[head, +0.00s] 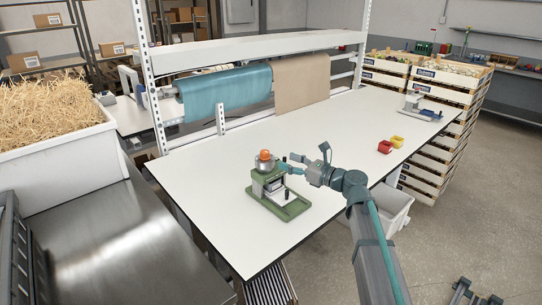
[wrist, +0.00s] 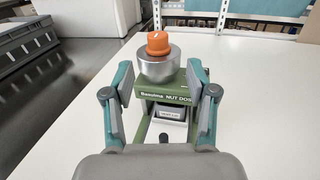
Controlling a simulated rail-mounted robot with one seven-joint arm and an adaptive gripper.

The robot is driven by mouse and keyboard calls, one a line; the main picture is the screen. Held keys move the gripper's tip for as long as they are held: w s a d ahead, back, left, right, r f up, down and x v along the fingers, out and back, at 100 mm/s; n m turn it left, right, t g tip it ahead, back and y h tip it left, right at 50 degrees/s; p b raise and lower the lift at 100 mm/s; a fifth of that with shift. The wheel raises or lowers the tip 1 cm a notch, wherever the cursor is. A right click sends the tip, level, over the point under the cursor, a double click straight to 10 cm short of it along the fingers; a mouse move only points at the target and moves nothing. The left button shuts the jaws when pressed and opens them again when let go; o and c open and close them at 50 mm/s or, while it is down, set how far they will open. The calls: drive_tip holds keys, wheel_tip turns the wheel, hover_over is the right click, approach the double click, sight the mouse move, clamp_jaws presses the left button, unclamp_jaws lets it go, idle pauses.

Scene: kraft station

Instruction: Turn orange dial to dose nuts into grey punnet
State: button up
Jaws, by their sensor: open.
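The orange dial (head: 264,155) sits on top of a silver cylinder on the green nut doser (head: 289,207), which stands on the white table. In the wrist view the orange dial (wrist: 159,44) is upright in the middle, above the label "NUT DOS". My gripper (head: 286,163) is at the right side of the doser's top in the head view. In the wrist view my gripper (wrist: 157,82) is open, its fingers apart on either side of the doser, with the dial beyond the fingertips. A grey punnet (wrist: 170,113) shows under the doser's head; its contents are hidden.
The white table (head: 215,190) is mostly clear around the doser. Red and yellow small containers (head: 385,146) lie to the right, and another device (head: 412,103) stands at the far right end. Blue and brown rolls (head: 226,97) hang at the back. A straw-filled bin (head: 60,150) is at left.

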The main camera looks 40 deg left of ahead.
sight(269, 155)
drive_tip(key=a+p, duration=0.1)
drive_tip(key=a, duration=0.2)
drive_tip(key=a+p, duration=0.1)
drive_tip(key=a, duration=0.2)
drive_tip(key=a+p, duration=0.1)
drive_tip(key=a, duration=0.3)
drive_tip(key=shift+s+a, duration=0.1)
drive_tip(key=shift+s, duration=0.3)
drive_tip(key=shift+c, duration=0.4)
clamp_jaws()
